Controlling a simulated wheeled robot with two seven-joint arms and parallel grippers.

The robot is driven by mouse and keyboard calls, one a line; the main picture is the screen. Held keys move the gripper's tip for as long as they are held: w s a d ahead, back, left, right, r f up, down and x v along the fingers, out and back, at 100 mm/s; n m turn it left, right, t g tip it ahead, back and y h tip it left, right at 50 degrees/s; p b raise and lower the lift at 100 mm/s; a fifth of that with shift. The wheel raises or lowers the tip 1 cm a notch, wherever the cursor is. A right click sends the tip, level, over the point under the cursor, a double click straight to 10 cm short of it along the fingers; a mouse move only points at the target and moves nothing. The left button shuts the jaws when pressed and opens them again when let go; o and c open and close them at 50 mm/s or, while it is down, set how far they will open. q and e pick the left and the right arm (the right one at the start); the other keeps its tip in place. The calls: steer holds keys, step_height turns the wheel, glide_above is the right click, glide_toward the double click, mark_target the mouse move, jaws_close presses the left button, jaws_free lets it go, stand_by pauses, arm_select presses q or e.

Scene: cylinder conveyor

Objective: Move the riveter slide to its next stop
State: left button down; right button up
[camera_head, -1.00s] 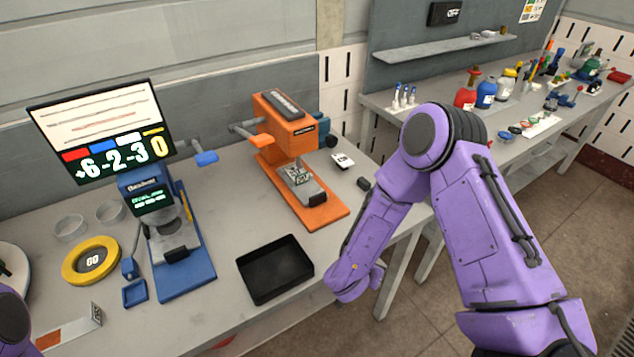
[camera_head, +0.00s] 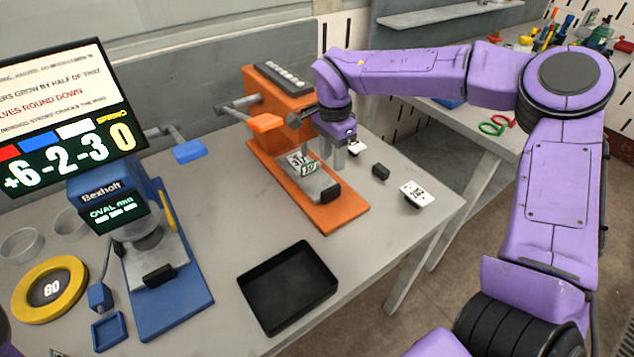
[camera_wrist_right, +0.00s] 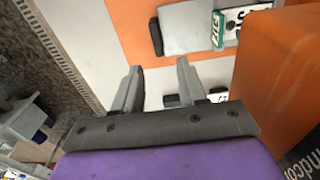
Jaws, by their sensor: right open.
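The orange press-like machine (camera_head: 278,105) on the table appears to be the riveter; its full label is not readable. A grey slide (camera_head: 318,184) with a black front handle (camera_head: 331,193) sits on its orange base, carrying a white plate (camera_head: 298,160) and a green-marked plate (camera_head: 310,168). The slide also shows at the top of the right wrist view (camera_wrist_right: 185,28). My right gripper (camera_head: 342,160) points down just right of the machine, beside the slide and apart from it. Its two fingers (camera_wrist_right: 158,82) are spread with nothing between them. My left gripper is out of view.
A blue machine (camera_head: 165,285) stands left, near a yellow ring (camera_head: 25,307) and a screen (camera_head: 65,115). A black tray (camera_head: 290,288) lies in front. A small black block (camera_head: 381,172) and a white plate (camera_head: 418,194) lie right of the orange base.

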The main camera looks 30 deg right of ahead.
mark_target(331, 188)
steer(key=f, duration=0.1)
steer(key=s+f+p, duration=0.1)
steer(key=f, duration=0.1)
steer(key=shift+f, duration=0.2)
steer(key=f, duration=0.6)
steer(key=shift+w+a+p, duration=0.25)
steer(key=shift+w+p, duration=0.05)
steer(key=shift+w, duration=0.1)
steer(key=shift+f, duration=0.15)
steer(key=shift+s+d, duration=0.1)
steer(key=shift+s, duration=0.15)
steer(key=shift+w, duration=0.1)
jaws_close()
